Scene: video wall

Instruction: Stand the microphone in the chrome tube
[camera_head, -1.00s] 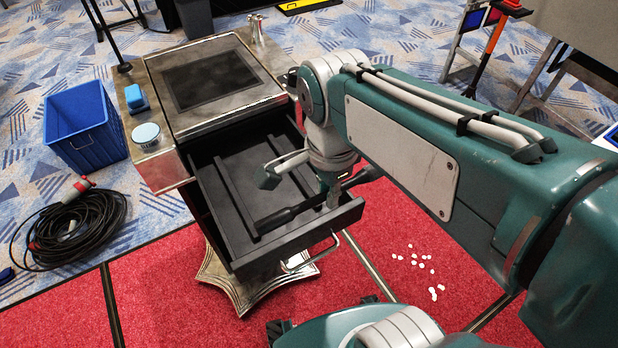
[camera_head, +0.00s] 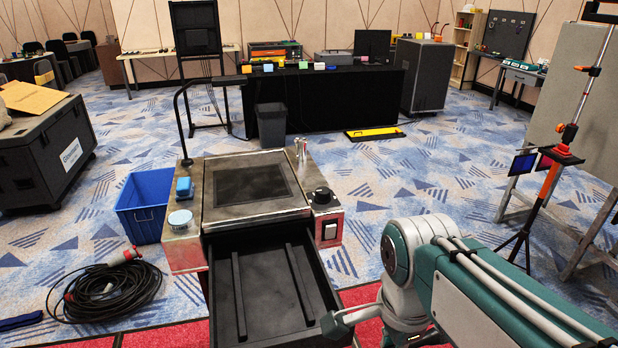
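The chrome tube (camera_head: 302,148) stands among small upright chrome pieces at the back right corner of the metal-topped cabinet (camera_head: 196,240). My gripper (camera_head: 368,328) is at the bottom edge, just right of the open drawer (camera_head: 262,322). I do not see the microphone in the visible part of the drawer. A dark piece shows at the right of the gripper and may be part of the microphone, but I cannot tell.
The drawer holds two black ribs. A blue crate (camera_head: 143,218) and coiled cable (camera_head: 105,292) lie left. A tripod stand (camera_head: 528,225) is right.

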